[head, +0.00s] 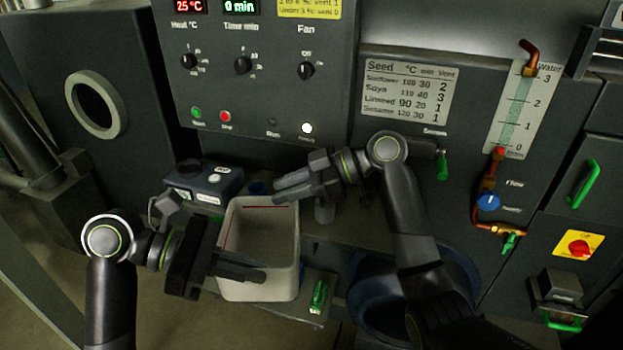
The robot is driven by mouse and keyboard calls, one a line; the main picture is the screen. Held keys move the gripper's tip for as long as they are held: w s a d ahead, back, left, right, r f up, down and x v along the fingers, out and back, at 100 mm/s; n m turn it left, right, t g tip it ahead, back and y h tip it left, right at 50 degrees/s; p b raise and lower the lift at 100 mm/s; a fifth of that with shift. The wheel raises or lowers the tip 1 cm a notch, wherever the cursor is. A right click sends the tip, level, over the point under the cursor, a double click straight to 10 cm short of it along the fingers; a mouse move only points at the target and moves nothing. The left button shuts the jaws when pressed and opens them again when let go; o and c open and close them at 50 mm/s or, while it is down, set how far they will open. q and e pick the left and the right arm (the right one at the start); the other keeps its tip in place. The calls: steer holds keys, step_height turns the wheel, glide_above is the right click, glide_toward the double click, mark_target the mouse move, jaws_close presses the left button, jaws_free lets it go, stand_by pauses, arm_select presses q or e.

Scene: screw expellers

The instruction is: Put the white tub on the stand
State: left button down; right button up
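The white tub (262,291) is upright and open at the top, with a red line inside near its rim. It is at the lower middle of the head view. My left gripper (262,273) reaches in from the left. One finger lies across the tub's near left side; the other is not clear, so I cannot tell whether it grips the tub. My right gripper (278,189) is at the tub's far rim, fingers pointing left. Its gap is not clear and I see nothing held. I cannot tell for sure which surface is the stand.
A small dark boxy device (203,181) sits behind and left of the tub. A ledge with a green handle (318,296) is right of the tub. A blue round bin (368,300) is below my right arm. The control panel (255,85) rises behind.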

mark_target(265, 197)
steer(key=shift+x, duration=2.55)
jaws_close()
arm_select(q)
steer(key=c, duration=1.5)
jaws_free()
steer(key=shift+c, duration=0.2)
steer(key=shift+a, duration=0.1)
